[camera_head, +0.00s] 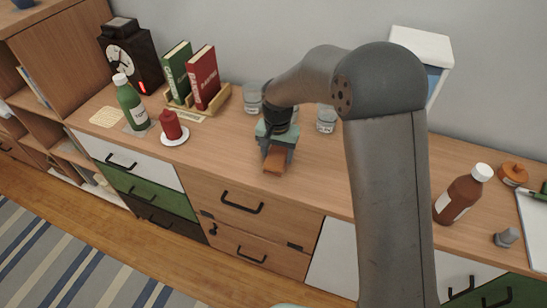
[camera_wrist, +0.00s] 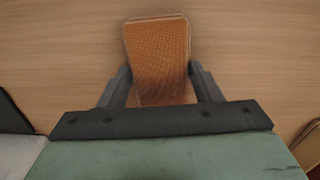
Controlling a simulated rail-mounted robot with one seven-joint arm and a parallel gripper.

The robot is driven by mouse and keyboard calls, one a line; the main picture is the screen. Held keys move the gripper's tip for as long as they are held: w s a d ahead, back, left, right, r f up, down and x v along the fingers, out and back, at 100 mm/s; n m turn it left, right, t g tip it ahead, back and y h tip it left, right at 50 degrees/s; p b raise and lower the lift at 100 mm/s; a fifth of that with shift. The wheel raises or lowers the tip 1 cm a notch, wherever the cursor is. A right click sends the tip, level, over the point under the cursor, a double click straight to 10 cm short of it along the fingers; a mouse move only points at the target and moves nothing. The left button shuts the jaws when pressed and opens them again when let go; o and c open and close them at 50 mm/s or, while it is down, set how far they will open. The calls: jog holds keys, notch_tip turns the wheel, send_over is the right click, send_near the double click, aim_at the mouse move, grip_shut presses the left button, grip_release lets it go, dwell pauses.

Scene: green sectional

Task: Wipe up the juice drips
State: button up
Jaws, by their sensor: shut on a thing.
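My gripper (camera_head: 277,155) is over the middle of the wooden sideboard top, its fingers pointing down. It is shut on an orange-brown sponge (camera_head: 273,167), which sticks out below the fingers close to the wood. In the wrist view the sponge (camera_wrist: 158,55) has a textured face and sits between the two grey fingers (camera_wrist: 160,88). I cannot tell whether it touches the surface. No juice drips can be made out on the wood in either view; my arm hides part of the top.
Glasses (camera_head: 252,97) (camera_head: 326,119) stand behind my gripper. A brown bottle (camera_head: 461,195) stands right. Wood left of my gripper is clear.

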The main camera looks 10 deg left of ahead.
jog(key=shift+w+d+p, duration=0.15)
jog(key=shift+w+p, duration=0.1)
jog(key=shift+w, duration=0.75)
jog(key=shift+w+d+p, duration=0.15)
jog(key=shift+w+p, duration=0.05)
jog(key=shift+w, duration=0.75)
jog(key=shift+w+r, duration=0.2)
jog(key=shift+r, duration=0.1)
jog(key=shift+r+p, duration=2.2)
jog(key=shift+r, duration=1.6)
